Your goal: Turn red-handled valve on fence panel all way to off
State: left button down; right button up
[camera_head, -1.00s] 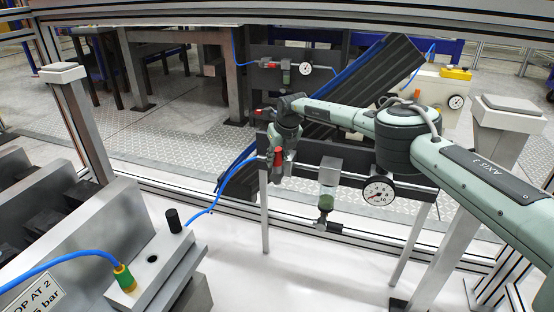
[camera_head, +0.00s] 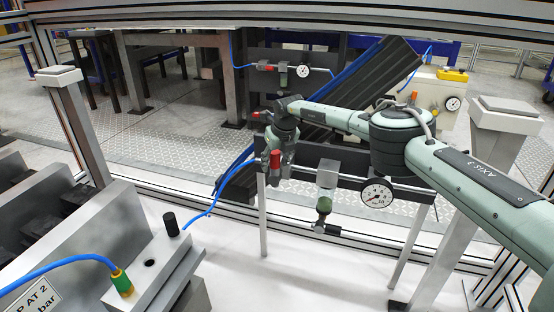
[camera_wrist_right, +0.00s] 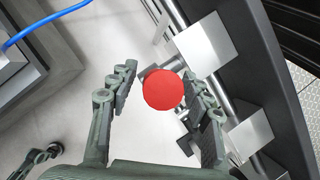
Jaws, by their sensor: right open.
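The valve's red handle (camera_head: 275,160) stands upright at the left end of the near fence panel (camera_head: 350,178). In the right wrist view the round red end of the handle (camera_wrist_right: 163,90) faces the camera. My right gripper (camera_head: 277,168) is over the valve, fingers pointing down. In the wrist view my right gripper (camera_wrist_right: 163,95) is open, with one finger on each side of the handle. A gap shows on the left; the right finger is close, and I cannot tell if it touches. The valve body is mostly hidden. A grey-green piece at the wrist view's lower left may be my left gripper (camera_wrist_right: 38,158).
A pressure gauge (camera_head: 376,193) and a filter bowl (camera_head: 325,205) sit on the panel right of the valve. A blue hose (camera_head: 228,175) runs to the valve from the left. A similar red-handled valve (camera_head: 263,65) is on a farther panel. A machine block (camera_head: 155,262) stands at front left.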

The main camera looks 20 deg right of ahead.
jog(key=v, duration=1.2)
dwell(1.2)
